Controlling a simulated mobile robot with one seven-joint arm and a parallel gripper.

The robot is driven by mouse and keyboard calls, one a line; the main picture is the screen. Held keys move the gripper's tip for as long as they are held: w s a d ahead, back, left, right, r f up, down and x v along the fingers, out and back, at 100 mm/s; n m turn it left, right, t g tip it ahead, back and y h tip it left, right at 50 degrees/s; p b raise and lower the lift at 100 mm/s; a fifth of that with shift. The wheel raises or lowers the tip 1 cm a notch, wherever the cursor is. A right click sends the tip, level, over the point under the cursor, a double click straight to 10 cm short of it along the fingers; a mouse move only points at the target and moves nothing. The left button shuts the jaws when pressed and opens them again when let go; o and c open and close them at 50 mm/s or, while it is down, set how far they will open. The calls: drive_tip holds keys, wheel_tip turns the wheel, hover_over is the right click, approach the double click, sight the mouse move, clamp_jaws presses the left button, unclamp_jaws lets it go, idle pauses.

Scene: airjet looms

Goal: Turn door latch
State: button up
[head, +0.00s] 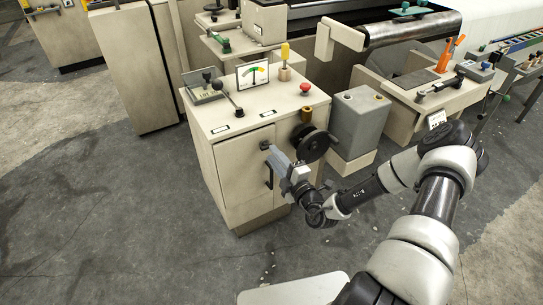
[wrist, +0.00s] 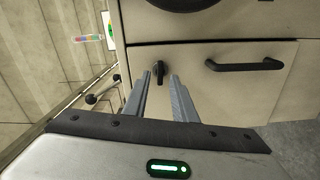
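The door latch (wrist: 160,70) is a small black knob on the beige cabinet door (wrist: 210,90). In the head view, the latch (head: 265,146) shows at the door's upper left, just past my fingertips. My gripper (wrist: 161,78) is open, with its two grey fingers spread on either side of the latch in the wrist view. I cannot tell whether either finger touches it. In the head view, my gripper (head: 274,153) reaches to the front of the door from the right. The door looks closed. A black bar handle (head: 269,178) is on the same door, partly behind my gripper.
A black handwheel (head: 310,145) sticks out from the cabinet front just right of my gripper. The cabinet top holds a lever (head: 232,101), a gauge (head: 252,73) and a red button (head: 305,87). A grey box (head: 358,121) stands to the right. The floor at left is clear.

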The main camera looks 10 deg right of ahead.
drive_tip(key=shift+x, duration=1.2)
drive_tip(key=shift+c, duration=0.5)
clamp_jaws()
